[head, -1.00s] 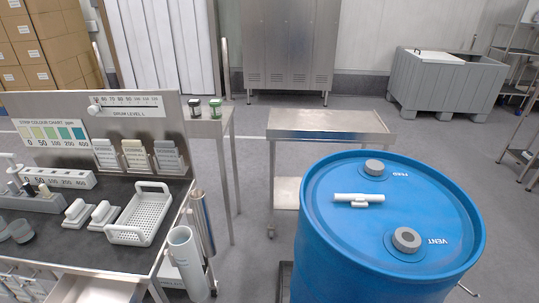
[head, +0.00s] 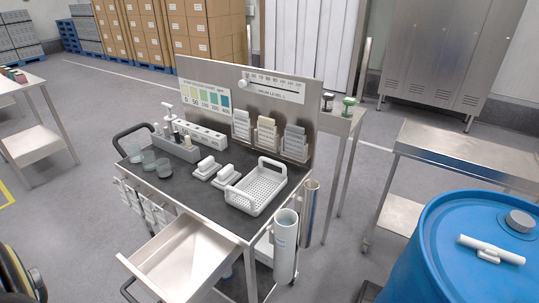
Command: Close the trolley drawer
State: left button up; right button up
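The trolley (head: 190,207) stands in the middle of the head view, with a dark top and a steel back panel. Its drawer (head: 181,262) is pulled out toward the bottom of the view. The drawer is a shallow steel tray and its visible inside is empty. A dark handle (head: 128,291) shows at the drawer's lower left front. Neither of my grippers is in view. A dark rounded shape with yellow shows at the lower left edge, and I cannot tell what it is.
A blue drum (head: 450,255) stands at the lower right. A white basket (head: 257,187), cups (head: 148,160) and a bottle rack sit on the trolley top. A white tube (head: 285,248) hangs at its right side. Floor (head: 75,220) is clear to the left.

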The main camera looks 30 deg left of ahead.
aim_at(185, 261)
jog(key=u, duration=2.9)
jog(key=k, duration=0.3)
jog(key=u, duration=0.05)
